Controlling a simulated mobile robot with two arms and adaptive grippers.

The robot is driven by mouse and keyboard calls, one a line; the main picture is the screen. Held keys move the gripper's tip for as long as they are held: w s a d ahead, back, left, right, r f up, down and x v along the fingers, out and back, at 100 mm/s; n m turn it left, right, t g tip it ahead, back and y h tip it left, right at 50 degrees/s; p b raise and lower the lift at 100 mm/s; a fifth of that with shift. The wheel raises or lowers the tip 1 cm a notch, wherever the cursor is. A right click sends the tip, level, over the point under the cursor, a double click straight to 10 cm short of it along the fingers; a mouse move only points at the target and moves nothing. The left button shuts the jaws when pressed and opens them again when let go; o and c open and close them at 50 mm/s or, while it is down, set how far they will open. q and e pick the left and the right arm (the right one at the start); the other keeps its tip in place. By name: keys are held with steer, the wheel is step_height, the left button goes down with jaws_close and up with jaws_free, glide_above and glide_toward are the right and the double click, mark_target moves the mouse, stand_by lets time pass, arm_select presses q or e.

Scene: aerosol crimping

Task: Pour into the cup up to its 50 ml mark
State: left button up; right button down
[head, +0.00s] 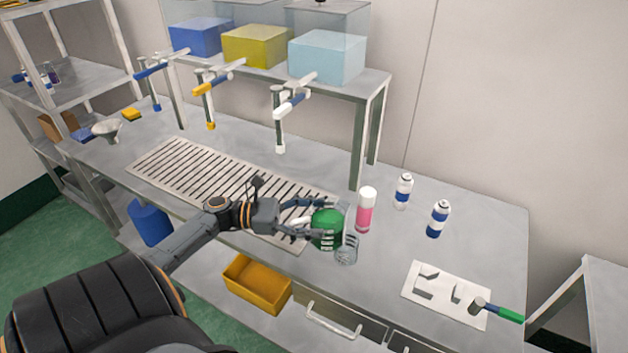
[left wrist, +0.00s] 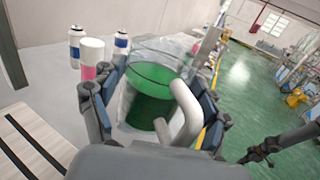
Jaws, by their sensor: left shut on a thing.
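My left gripper (head: 305,220) is shut on a clear jug with green liquid (head: 326,228) and a white handle. In the left wrist view, my left gripper's fingers (left wrist: 155,105) stand on both sides of the jug (left wrist: 152,100), with the white handle (left wrist: 185,112) between them. A small clear cup with pale marks (head: 347,251) is just right of and in front of the jug. The cup looks clear; I cannot tell its level or whether the two touch. I cannot tell how far the jug is tilted. My right gripper is not in view.
A pink-and-white can (head: 366,210) stands close behind the cup. Two blue-and-white cans (head: 403,191) (head: 438,219) stand farther right. A white mat (head: 445,296) with a green-handled tool (head: 498,311) lies at front right. A slatted rack (head: 190,172) lies left of the jug.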

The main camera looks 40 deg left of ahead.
arm_select(q)
steer(key=shift+r+p, duration=0.3)
steer(key=shift+p, duration=0.25)
steer(key=r+g+y+p, duration=0.1)
steer(key=p, duration=0.3)
steer(key=shift+s+r+n+y, duration=0.1)
steer(key=shift+n+y, duration=0.2)
steer(key=shift+r+g+y+p, duration=0.35)
steer(key=shift+g+p, duration=0.25)
steer(key=shift+p, duration=0.4)
steer(key=shift+f, duration=0.1)
steer(key=shift+s+a+p, duration=0.1)
steer(key=shift+p, duration=0.3)
